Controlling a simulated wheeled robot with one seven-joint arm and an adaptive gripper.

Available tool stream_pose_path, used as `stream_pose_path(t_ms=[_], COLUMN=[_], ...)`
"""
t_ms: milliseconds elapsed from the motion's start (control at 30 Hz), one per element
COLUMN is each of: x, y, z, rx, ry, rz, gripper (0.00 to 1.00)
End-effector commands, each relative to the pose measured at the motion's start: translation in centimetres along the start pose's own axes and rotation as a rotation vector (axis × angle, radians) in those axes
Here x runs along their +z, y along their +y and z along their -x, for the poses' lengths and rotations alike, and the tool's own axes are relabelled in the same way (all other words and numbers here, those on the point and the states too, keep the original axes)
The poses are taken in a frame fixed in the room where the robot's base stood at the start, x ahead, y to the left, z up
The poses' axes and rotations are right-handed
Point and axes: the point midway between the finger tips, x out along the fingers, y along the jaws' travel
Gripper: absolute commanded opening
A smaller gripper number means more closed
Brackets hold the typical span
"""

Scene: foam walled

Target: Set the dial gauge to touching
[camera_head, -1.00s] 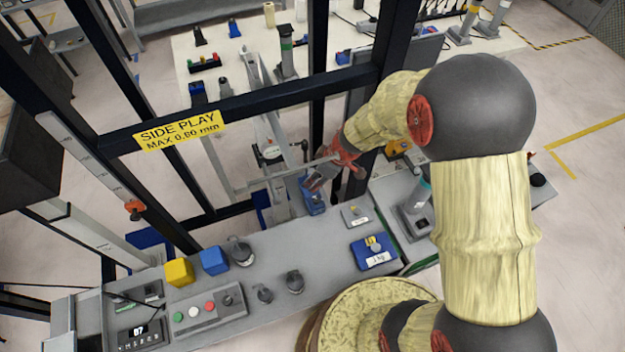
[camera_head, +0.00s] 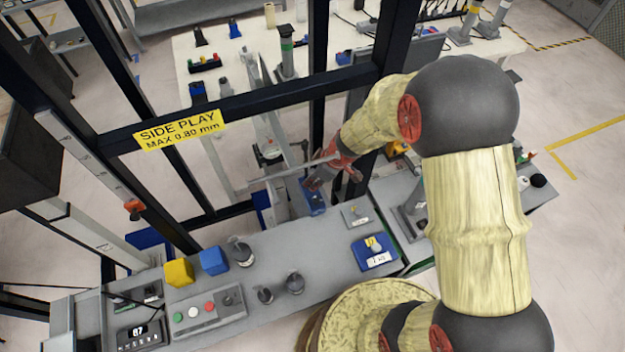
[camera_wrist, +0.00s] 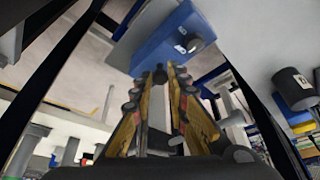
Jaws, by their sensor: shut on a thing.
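The dial gauge (camera_head: 270,151) shows in the head view as a small pale round face behind the bench, just left of my gripper. Its tip and any contact are too small to make out. My gripper (camera_head: 318,184) is beside a blue block (camera_head: 314,203) at the bench's back edge. In the wrist view my gripper (camera_wrist: 160,78) has its fingers close on either side of a small dark part, in front of the blue block (camera_wrist: 160,42) with its dark knob. The fingers hide most of the held part.
A dark frame post (camera_head: 318,120) and crossbar with a yellow side play sign (camera_head: 180,130) stand close by. The bench (camera_head: 320,245) carries a yellow cube (camera_head: 179,272), a blue cube (camera_head: 214,260), a button box (camera_head: 207,306) and a blue weight tray (camera_head: 374,253).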

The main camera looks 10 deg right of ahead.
Motion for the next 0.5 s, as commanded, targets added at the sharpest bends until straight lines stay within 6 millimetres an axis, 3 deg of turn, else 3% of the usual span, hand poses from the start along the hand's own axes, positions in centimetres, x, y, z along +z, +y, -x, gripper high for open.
stream_pose_path(t_ms=[133, 500], x=[0.0, -0.01], y=[-0.01, -0.01], z=[0.0, 0.0], rx=[0.0, 0.0], ry=[0.0, 0.0], rz=[0.0, 0.0], gripper=[0.0, 0.0])
